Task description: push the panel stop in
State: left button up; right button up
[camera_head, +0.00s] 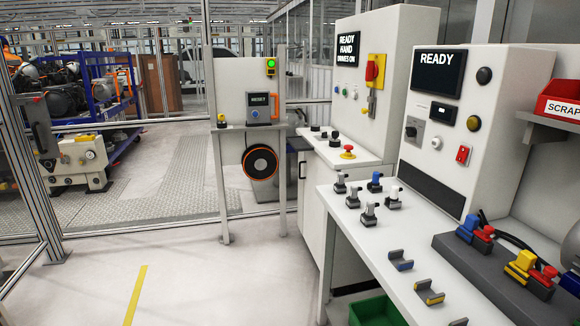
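The panel stop, a red mushroom button (347,149) on a yellow base, stands on the sloped white desk (335,159) of the middle cabinet. It is near the desk's front right part, with its red head above the yellow ring; I cannot tell from here whether it is pressed. Nothing touches it. Neither of my grippers is in view.
Black knobs (334,135) sit left of the stop. A white bench (340,209) with several small fittings stands in front, right. A panel stand (248,145) with an orange-black reel is left. Open floor (190,275) lies front left. A green bin (376,311) is below the bench.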

aim_at(348, 147)
jog(key=i+j+z, duration=0.6)
jog(key=i, duration=0.25)
jog(key=i+z, duration=0.1)
jog(key=z, duration=0.25)
jog(key=i+z, duration=0.1)
jog(key=z, duration=0.25)
jog(key=i+j+z, duration=0.25)
jog(key=i+j, duration=0.25)
jog(key=i+j+z, duration=0.15)
jog(key=j, duration=0.3)
jog(key=i+j+z, duration=0.1)
jog(key=i+j, duration=0.15)
jog(key=i+j+z, duration=0.15)
jog(key=j, duration=0.35)
jog(key=i+j, duration=0.2)
jog(key=j, duration=0.15)
jog(key=i+j, duration=0.15)
jog(key=j, duration=0.2)
